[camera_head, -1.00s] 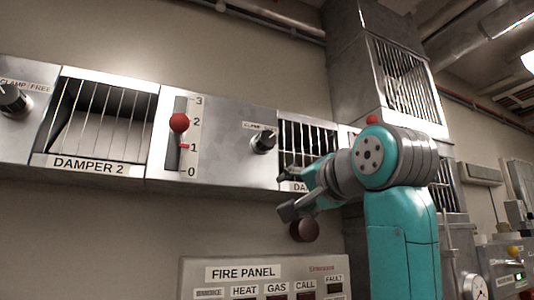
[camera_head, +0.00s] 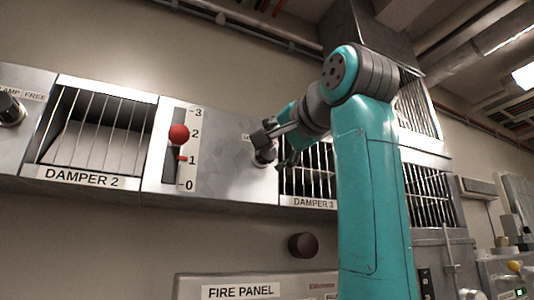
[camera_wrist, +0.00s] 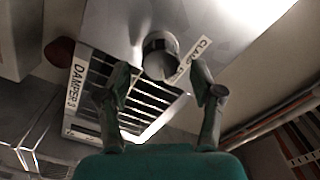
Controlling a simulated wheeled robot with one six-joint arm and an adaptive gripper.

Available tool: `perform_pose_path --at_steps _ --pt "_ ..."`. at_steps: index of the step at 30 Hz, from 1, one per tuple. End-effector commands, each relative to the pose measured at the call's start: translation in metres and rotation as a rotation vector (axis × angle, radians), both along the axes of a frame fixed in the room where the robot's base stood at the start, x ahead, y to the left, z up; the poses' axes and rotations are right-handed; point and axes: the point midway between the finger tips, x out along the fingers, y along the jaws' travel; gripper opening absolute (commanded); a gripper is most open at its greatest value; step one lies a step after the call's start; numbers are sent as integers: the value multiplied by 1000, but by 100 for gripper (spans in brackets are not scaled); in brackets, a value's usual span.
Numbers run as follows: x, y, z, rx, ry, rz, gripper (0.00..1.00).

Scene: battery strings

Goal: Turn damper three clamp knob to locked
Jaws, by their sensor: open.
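The damper three clamp knob (camera_head: 264,155) is a dark round knob on the grey panel, left of the Damper 3 grille (camera_head: 312,168). In the head view my gripper (camera_head: 268,138) partly covers it. My gripper (camera_wrist: 160,72) is open, with one finger on each side of the knob. I cannot tell whether the fingers touch it. The knob's pointer direction is not clear.
A slider with a red ball (camera_head: 179,135) and a 0–3 scale is left of the knob. A dark red round button (camera_head: 303,244) sits below the panel, above the fire panel (camera_head: 240,291). Damper 2 (camera_head: 92,130) is farther left.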

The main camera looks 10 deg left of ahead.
Motion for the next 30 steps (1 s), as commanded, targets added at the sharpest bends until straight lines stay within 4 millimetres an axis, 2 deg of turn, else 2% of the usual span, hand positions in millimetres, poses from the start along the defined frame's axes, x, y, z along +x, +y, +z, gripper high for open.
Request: perform_pose_path --at_steps 7,19,20,26,27,30 --pt "25 17 0 0 0 1 66" --pt "30 21 0 -1 -1 0 66" --pt "30 21 0 -1 -1 0 61" --pt "30 20 0 -1 -1 0 11" --pt "30 21 0 -1 -1 0 6" --pt "30 20 0 -1 -1 0 6"
